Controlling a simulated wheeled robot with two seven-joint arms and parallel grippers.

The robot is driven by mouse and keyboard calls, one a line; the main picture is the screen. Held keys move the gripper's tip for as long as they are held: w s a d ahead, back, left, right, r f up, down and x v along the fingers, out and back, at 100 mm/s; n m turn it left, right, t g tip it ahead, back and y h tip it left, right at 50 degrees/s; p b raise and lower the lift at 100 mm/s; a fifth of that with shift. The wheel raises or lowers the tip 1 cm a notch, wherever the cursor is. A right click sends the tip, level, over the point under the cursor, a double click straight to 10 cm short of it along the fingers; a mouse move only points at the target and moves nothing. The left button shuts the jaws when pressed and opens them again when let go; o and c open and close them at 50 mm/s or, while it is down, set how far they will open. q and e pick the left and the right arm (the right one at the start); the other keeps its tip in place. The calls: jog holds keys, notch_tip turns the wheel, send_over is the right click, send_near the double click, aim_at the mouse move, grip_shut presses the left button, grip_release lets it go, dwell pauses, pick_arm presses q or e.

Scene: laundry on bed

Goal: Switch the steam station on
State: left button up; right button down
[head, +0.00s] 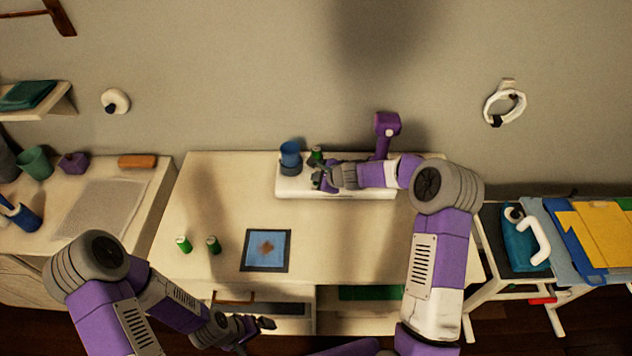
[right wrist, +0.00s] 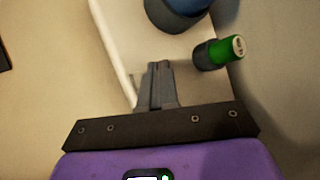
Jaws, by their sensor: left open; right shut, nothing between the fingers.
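A long white unit (head: 345,193), which looks like the steam station, stands at the back of the table. A blue cup-shaped part (head: 290,155) and a green-topped dark cylinder (head: 317,153) sit at its left; the cylinder also shows in the right wrist view (right wrist: 222,50). My right gripper (head: 318,180) is over the left part of the unit, shut and empty. In the right wrist view its fingertips (right wrist: 160,68) point at the white top, left of and apart from the green-topped cylinder. No switch is clearly visible. My left gripper (head: 270,323) is open and empty, low before the table's front.
Two small green cylinders (head: 184,244) and a dark-edged blue cloth (head: 266,262) lie on the table (head: 340,245). A purple upright device (head: 387,125) stands behind my right forearm. An ironing board with folded cloth (head: 595,235) is at right.

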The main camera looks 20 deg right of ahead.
jog(key=shift+f, duration=0.1)
dwell(0.3)
jog(key=shift+r+p, duration=0.35)
jog(key=shift+r, duration=0.05)
notch_tip(320, 180, up, 6)
jog(key=p, duration=0.5)
jog(key=shift+p, duration=0.3)
